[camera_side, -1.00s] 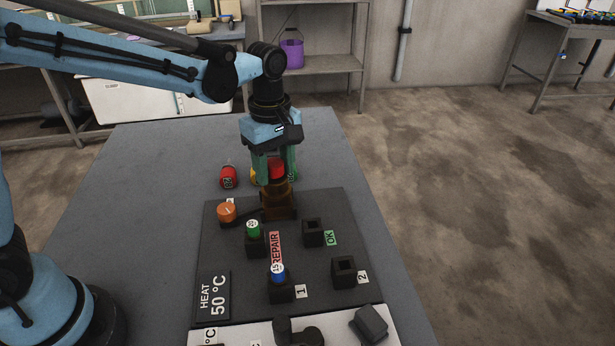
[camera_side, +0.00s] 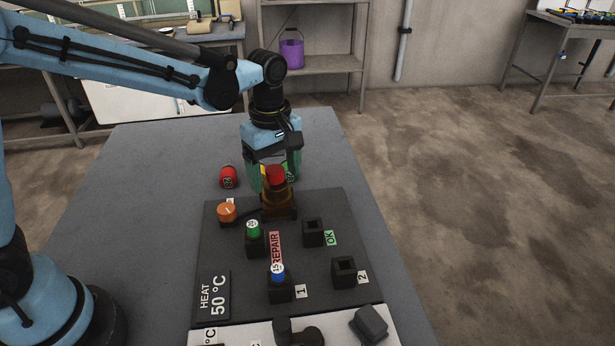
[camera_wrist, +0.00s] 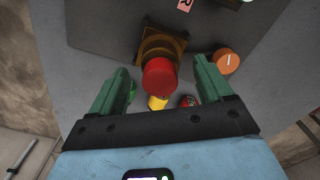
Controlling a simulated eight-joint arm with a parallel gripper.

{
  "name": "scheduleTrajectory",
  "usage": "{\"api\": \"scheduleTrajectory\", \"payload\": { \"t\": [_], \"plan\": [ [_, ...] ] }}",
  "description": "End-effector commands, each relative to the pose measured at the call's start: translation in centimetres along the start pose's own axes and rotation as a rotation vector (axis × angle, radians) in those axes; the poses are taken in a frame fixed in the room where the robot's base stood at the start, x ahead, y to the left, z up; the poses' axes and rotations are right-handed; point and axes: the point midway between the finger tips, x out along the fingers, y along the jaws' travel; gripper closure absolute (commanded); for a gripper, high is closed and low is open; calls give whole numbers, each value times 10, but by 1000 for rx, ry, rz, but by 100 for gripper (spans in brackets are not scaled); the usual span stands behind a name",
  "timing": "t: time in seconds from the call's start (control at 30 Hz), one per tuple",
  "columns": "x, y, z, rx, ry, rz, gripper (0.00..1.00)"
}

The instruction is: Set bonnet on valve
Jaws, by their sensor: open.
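The brown valve body (camera_side: 278,208) stands on the dark board at its far edge. A red-topped piece (camera_side: 276,175), apparently the bonnet, is on or just above the valve; I cannot tell if it is fully seated. In the wrist view the red top (camera_wrist: 160,78) is in front of the brown body (camera_wrist: 164,42). My gripper (camera_side: 273,182) is at the valve with its green fingers open. In the wrist view the fingers (camera_wrist: 160,72) are wide apart on either side of the red top, with gaps visible.
A red labelled cylinder (camera_side: 228,177) lies behind an orange knob (camera_side: 227,211). Green (camera_side: 253,229) and blue (camera_side: 278,272) capped pieces stand in holders. The holders by OK (camera_side: 314,233) and 2 (camera_side: 344,271) look empty. A yellow object (camera_wrist: 157,103) is beyond the red top.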

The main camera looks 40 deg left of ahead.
Motion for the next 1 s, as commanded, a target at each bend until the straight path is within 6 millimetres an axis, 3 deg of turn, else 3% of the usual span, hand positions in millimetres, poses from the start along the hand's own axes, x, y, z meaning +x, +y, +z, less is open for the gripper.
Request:
{"api": "scheduleTrajectory", "payload": {
  "t": [0.17,0.6,1.0],
  "plan": [
    [-3,0,0,0,0,0,21],
    [-46,0,0,0,0,0,21],
    [-50,0,0,0,0,0,21]
  ]
}}
